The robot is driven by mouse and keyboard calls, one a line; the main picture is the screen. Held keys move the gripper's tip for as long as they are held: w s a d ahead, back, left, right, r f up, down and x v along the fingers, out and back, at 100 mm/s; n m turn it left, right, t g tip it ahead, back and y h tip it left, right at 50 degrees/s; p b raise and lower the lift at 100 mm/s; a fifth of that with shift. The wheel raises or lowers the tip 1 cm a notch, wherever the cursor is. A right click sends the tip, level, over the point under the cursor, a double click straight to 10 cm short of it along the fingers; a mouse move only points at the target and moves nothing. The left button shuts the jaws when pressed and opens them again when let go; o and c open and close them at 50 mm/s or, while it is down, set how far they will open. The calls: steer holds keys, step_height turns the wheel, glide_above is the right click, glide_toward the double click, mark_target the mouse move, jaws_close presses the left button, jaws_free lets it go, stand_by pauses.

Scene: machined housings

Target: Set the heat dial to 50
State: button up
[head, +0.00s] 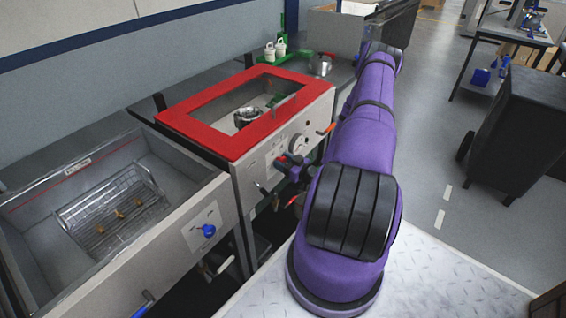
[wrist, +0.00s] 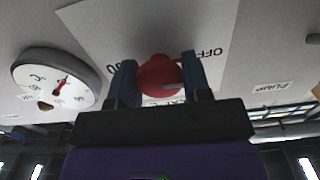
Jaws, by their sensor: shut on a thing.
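The heat dial (wrist: 158,75) is a round red knob on a pale front panel, with a printed scale behind it. "OFF" shows at its upper right and part of a number at its left; the view is upside down. My gripper (wrist: 160,82) has its two blue fingers on either side of the knob, shut on it. A pale mark shows on the knob, but I cannot tell the setting; fingers hide part of the scale. In the head view my gripper (head: 291,166) is at the front of the red-rimmed tank (head: 207,142), and the dial is mostly hidden.
A round gauge (wrist: 57,78) with a red needle sits beside the dial; it also shows in the head view (head: 299,143). An orange-handled lever (head: 326,129) is to its right. An open tank (head: 40,222) with a wire basket (head: 112,208) and blue knob (head: 208,230) stands left.

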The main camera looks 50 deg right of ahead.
steer(key=shift+m, duration=0.3)
steer(key=m, duration=1.3)
steer(key=shift+m, duration=0.3)
steer(key=m, duration=0.4)
steer(key=shift+m, duration=0.3)
steer(key=shift+f+m, duration=0.1)
steer(key=shift+m, duration=2.2)
steer(key=o, duration=0.9)
steer(key=shift+s, duration=0.1)
